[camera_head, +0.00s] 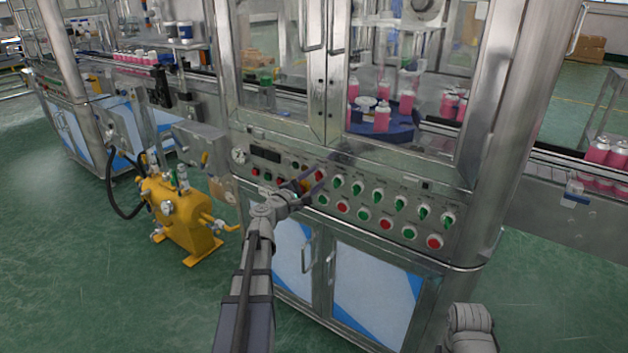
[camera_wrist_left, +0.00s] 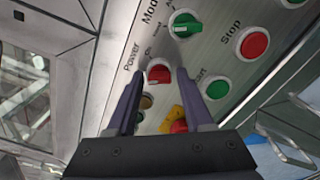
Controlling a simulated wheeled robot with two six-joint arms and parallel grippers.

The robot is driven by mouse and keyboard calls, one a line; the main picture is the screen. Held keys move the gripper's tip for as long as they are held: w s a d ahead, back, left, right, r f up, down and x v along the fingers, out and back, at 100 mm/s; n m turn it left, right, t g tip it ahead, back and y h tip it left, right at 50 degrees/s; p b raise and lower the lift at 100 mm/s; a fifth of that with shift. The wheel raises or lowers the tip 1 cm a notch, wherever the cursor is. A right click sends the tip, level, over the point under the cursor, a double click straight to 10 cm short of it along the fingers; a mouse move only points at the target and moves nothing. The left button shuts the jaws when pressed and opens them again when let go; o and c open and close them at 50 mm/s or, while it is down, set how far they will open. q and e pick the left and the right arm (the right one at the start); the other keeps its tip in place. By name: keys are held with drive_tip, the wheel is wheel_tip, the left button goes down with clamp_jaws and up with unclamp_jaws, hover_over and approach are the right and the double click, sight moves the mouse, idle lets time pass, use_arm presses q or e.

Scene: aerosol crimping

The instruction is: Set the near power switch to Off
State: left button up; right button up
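The near power switch is a red round knob (camera_wrist_left: 159,74) beside the word "Power" on the metal control panel in the left wrist view. It also shows as a small red knob (camera_head: 320,175) near the gripper in the head view. My left gripper (camera_wrist_left: 161,80) has its two dark fingers apart, one on each side of the red knob, with the tips close to the panel. I cannot tell whether they touch it. An "On" label is readable near the knob; its exact setting is hard to tell.
A green mode knob (camera_wrist_left: 185,24), a red stop button (camera_wrist_left: 254,44) and a green start button (camera_wrist_left: 218,88) sit close by. More green and red controls line the panel (camera_head: 445,190). A yellow machine (camera_head: 183,215) stands on the floor to the left. Glass doors are above.

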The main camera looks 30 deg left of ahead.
use_arm(q)
drive_tip(key=shift+o, duration=0.8)
drive_tip(key=s, duration=0.7)
drive_tip(key=shift+s+a, duration=0.3)
drive_tip(key=shift+s, duration=0.1)
